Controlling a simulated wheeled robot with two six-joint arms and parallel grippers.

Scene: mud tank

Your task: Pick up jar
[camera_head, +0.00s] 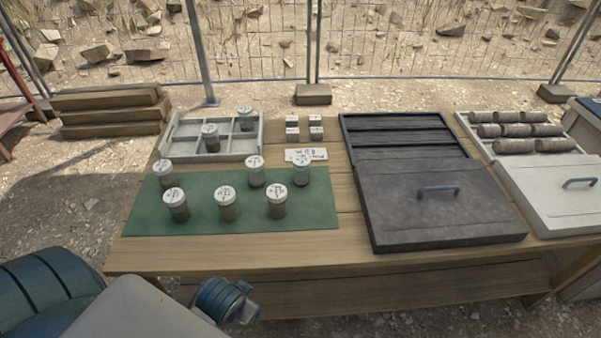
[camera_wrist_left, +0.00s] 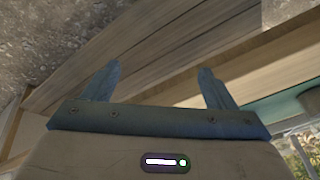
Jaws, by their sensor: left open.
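Several jars with white marked lids and grey-brown contents stand on a green mat (camera_head: 150,222) on the wooden table. In the head view the front ones are the left jar (camera_head: 177,207), the middle jar (camera_head: 228,208) and the right jar (camera_head: 277,205). Behind them stand others, such as a jar (camera_head: 255,174) near the mat's middle. Two more jars (camera_head: 211,141) stand in a grey divided tray (camera_head: 167,137). My left gripper (camera_wrist_left: 157,83) is open and empty in the left wrist view, near the table's wooden edge. My right gripper is not seen.
A dark lidded box (camera_head: 440,205) with a handle is right of the mat. A pale box (camera_head: 550,185) with several cylinders is farther right. Small white blocks (camera_head: 292,133) and a label card (camera_head: 306,155) lie behind the jars. The table's front strip (camera_head: 250,246) is clear.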

